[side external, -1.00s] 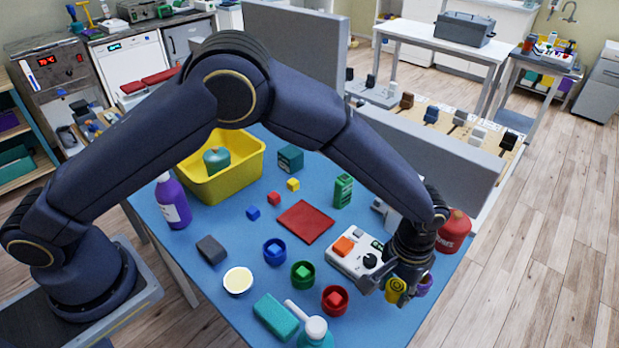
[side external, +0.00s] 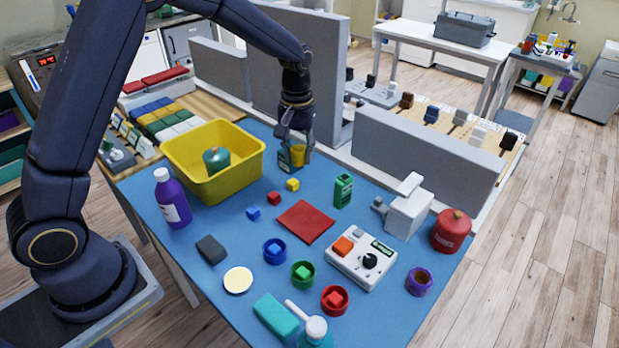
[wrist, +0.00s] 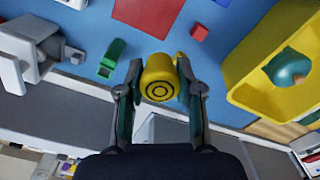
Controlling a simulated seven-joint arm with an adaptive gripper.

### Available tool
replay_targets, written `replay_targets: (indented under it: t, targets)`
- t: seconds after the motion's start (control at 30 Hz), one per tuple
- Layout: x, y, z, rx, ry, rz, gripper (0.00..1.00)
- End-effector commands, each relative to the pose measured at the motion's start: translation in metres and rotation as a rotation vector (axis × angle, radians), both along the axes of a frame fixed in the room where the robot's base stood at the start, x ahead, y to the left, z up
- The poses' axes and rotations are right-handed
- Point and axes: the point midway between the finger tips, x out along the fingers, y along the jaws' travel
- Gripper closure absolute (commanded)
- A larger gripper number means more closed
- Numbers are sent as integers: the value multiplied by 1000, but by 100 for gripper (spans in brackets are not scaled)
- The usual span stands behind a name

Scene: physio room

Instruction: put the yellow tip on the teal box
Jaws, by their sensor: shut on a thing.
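The yellow tip (side external: 298,155) is a small yellow cup-like piece held between the fingers of my gripper (side external: 297,147). In the wrist view the tip (wrist: 159,80) shows its round end with dark rings, between both fingers. The box is not clearly seen in the wrist view.
A yellow bin (side external: 185,181) with a green round thing in it stands left of my gripper. A grey partition (side external: 300,85) rises just behind. A purple ring (side external: 419,281) sits far right.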

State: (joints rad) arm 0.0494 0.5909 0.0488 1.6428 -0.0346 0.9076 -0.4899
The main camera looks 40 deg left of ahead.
Motion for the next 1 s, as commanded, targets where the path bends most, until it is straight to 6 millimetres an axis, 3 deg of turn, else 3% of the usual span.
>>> replay_targets:
  t: [0.03, 0.1, 0.2, 0.3, 0.47, 0.8, 1.0]
  targets:
    - [-1, 28, 6, 0, -1, 62, 88]
    - [-5, 59, 12, -1, -1, 131, 88]
    - [-10, 93, 19, 0, 0, 208, 88]
    - [-13, 115, 23, 0, 0, 256, 88]
    - [-7, 130, 19, 0, 2, 285, 88]
    - [72, 147, -18, 0, 1, 285, 88]
    - [104, 154, -59, 0, 4, 284, 88]
